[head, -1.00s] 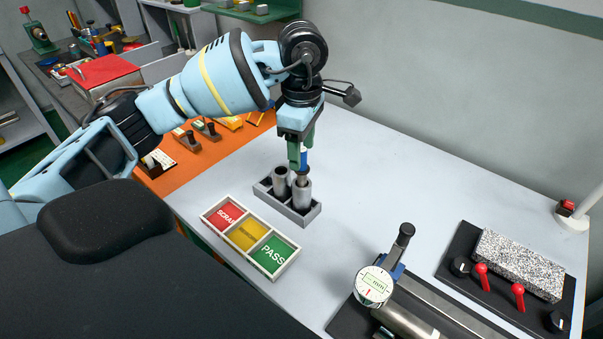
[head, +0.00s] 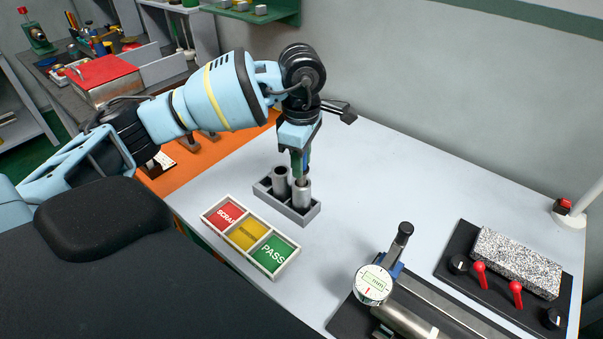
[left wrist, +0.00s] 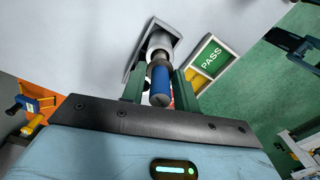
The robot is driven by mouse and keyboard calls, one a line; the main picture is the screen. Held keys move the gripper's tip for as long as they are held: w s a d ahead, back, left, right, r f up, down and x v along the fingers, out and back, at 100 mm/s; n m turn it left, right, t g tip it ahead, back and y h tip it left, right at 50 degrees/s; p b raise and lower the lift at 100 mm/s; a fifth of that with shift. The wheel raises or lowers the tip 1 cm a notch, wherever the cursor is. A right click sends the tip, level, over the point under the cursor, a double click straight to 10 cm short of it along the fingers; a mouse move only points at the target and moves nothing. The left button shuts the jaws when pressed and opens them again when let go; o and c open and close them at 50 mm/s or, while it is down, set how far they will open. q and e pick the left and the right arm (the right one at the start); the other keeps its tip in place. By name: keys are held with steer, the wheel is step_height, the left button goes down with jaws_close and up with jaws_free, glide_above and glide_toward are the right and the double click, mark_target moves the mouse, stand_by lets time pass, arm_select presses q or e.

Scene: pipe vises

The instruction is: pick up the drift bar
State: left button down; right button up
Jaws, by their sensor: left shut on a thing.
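The drift bar (left wrist: 159,85) shows in the left wrist view as a blue grip with a grey metal part beyond it. It stands in a grey tube of the tube rack (head: 305,213), and its lower end is hidden in the tube. My left gripper (head: 300,168) points down over the rack. Its green fingers are shut on the blue grip, one on each side. In the head view the fingers hide most of the bar. My right gripper is in neither view.
A sorting tray (head: 283,270) with red, yellow and green fields lies close in front of the rack. A dial gauge (head: 373,285) on a dark base and a speckled block (head: 515,262) stand at the right. The white tabletop behind the rack is clear.

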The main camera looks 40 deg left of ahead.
arm_select(q)
steer(key=shift+r, duration=0.55)
step_height(320, 180, up, 9)
steer(key=shift+r, duration=0.55)
steer(key=shift+f, duration=0.1)
